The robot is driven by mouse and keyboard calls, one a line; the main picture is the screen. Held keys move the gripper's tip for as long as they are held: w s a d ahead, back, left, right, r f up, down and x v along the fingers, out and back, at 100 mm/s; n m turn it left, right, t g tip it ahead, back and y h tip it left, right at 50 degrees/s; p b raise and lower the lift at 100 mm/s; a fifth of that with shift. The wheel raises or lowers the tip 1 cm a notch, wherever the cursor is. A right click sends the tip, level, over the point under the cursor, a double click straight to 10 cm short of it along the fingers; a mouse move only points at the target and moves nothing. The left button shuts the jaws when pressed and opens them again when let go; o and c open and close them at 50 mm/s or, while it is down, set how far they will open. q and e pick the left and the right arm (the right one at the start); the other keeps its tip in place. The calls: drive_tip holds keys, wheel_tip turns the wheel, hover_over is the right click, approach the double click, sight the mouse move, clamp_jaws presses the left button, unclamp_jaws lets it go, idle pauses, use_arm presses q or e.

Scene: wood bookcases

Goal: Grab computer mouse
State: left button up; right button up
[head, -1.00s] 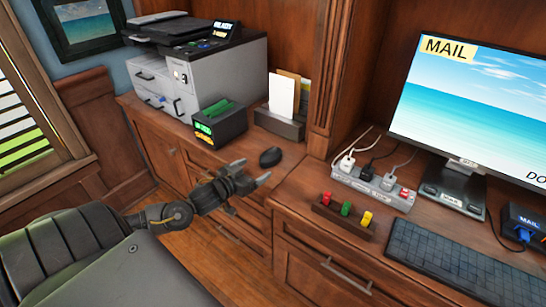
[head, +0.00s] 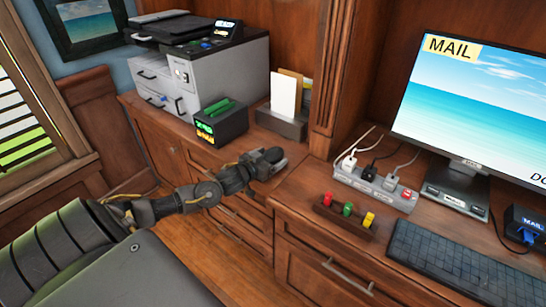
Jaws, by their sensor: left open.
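The black computer mouse (head: 272,155) lies on the wooden cabinet top, in front of the paper holder. My left gripper (head: 268,165) reaches in from the left and is at the mouse, its fingers spread over or around it. The gripper is open. The dark fingers and the dark mouse overlap, so I cannot tell whether they touch. My right gripper is not in view.
A small black box with green lights (head: 221,123) stands left of the mouse, with the printer (head: 215,75) behind it. The paper holder (head: 281,122) is close behind. A power strip (head: 372,187), colored switches (head: 347,212) and a keyboard (head: 440,262) are at right.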

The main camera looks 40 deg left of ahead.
use_arm(q)
drive_tip(key=c, duration=1.1)
